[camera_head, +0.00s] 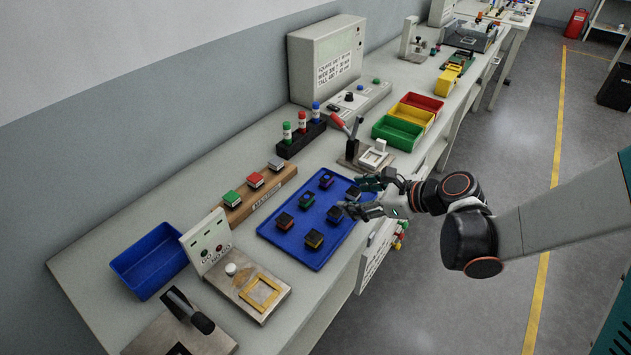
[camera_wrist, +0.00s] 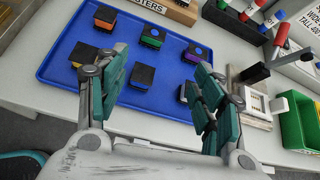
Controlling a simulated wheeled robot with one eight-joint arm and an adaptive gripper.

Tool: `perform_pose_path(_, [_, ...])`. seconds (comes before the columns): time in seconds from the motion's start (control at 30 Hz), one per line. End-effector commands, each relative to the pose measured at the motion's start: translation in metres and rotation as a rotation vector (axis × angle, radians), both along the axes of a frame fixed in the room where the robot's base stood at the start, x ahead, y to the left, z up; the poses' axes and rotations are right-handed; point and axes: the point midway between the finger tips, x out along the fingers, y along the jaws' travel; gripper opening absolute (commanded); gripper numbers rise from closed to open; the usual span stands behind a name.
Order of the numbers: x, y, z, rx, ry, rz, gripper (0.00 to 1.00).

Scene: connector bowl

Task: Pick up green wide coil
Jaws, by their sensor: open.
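The blue tray (camera_head: 279,236) holds several dark-topped coils, and it also shows in the wrist view (camera_wrist: 100,94). A coil with a green band (camera_head: 306,200) sits in the row away from my gripper; the wrist view shows a coil in that place (camera_wrist: 152,37). Whether it is the wide kind is hard to tell. My gripper (camera_head: 363,196) is open and empty over the tray's right edge. In the wrist view its fingers (camera_wrist: 160,64) stand wide apart, with a black-topped coil (camera_wrist: 142,76) between them. Another coil (camera_wrist: 185,92) is partly hidden by the right finger.
A wooden holder (camera_head: 262,195) with several coloured blocks stands left of the tray. A lever press (camera_head: 351,148) and green bin (camera_head: 397,133) lie beyond it. A test fixture (camera_head: 240,275) and empty blue bin (camera_head: 150,260) are at the lower left.

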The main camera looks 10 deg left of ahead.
Motion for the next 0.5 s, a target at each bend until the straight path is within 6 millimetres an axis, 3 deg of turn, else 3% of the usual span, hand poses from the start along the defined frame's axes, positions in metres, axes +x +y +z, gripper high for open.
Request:
perform_pose_path(0.27, [0.006, 0.019, -0.018, 0.118, 0.122, -0.047, 0.62])
perform_pose_path(0.5, [0.018, 0.053, -0.040, 0.120, 0.125, -0.046, 0.62])
